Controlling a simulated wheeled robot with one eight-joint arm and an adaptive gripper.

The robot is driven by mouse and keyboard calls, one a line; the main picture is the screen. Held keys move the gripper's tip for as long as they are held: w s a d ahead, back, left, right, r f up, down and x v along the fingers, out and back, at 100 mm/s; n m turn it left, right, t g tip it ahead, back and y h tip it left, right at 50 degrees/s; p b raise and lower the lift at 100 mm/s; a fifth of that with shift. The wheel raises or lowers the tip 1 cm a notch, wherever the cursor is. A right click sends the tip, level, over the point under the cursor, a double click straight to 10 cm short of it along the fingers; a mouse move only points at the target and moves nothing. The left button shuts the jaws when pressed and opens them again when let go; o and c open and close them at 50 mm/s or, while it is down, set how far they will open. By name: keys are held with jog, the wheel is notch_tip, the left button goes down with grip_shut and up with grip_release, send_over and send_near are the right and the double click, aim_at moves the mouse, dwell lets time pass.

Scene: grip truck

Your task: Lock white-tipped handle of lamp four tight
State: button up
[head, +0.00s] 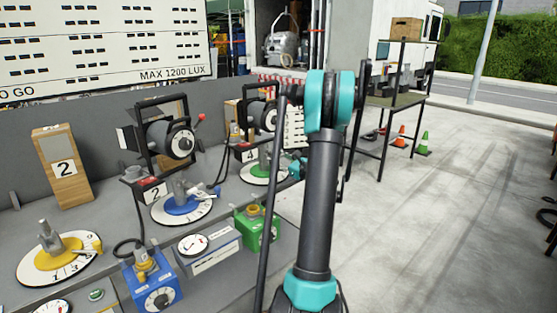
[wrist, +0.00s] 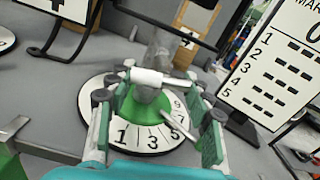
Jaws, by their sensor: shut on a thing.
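Lamp four (head: 262,115) stands behind the sign marked 4 (head: 250,155) in the head view, partly hidden by my arm. Its green-centred dial (head: 262,173) shows below; in the wrist view the numbered dial (wrist: 139,138) lies under my gripper. A grey post (wrist: 158,52) rises from the green hub (wrist: 145,107). A white bar (wrist: 160,77), apparently the white tip of the handle, lies crosswise between my fingertips. In the head view my gripper (head: 297,166) is mostly hidden.
A second lamp (head: 170,138) with a blue-centred dial (head: 182,207) stands to the left. A green box (head: 256,230) sits in front of dial four. In the wrist view a chart board (wrist: 275,65) stands close at the right. Open pavement lies right of the bench.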

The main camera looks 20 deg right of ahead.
jog(key=o, duration=1.2)
jog(key=shift+c, duration=0.2)
jog(key=shift+s+d, duration=0.1)
jog(key=shift+s, duration=0.05)
jog(key=v, duration=1.1)
jog(key=shift+s, duration=0.4)
